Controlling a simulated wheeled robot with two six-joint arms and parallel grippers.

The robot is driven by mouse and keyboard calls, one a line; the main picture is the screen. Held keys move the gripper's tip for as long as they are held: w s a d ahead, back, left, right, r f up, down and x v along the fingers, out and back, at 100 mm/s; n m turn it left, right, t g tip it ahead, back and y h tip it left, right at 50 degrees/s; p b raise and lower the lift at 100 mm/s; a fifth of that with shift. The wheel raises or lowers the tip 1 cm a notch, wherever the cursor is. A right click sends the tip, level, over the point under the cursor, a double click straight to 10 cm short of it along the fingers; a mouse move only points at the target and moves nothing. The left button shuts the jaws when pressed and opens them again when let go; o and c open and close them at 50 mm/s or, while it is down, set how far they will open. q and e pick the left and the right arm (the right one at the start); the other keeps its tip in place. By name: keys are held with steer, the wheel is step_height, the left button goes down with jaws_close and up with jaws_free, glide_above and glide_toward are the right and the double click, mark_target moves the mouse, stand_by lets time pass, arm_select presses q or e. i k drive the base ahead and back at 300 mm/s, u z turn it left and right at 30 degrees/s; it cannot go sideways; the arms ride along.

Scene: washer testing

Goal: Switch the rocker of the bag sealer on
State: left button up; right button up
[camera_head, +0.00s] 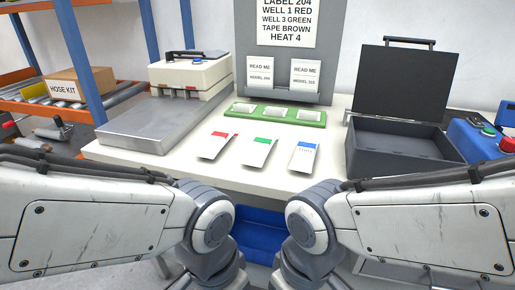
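A cream machine with a black top handle (190,76), which looks like the bag sealer, stands at the back left of the white table. A wide flat metal plate (150,122) lies in front of it. Small red marks (190,88) show on its front, and a small blue part sits on top. I cannot make out which part is the rocker or its position. My two arms come in from the left and right and bend downward at the table's front edge. Neither gripper is in the picture.
Three packets with red (217,145), green (259,151) and blue (304,156) ends lie mid-table before a green tray (236,106). An open black case (400,152) stands right, beside a blue box with buttons (478,140). A sign board (254,40) stands behind.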

mark_target(475, 120)
steer(key=z, duration=2.8)
steer(key=i, duration=0.8)
steer(key=u, duration=1.6)
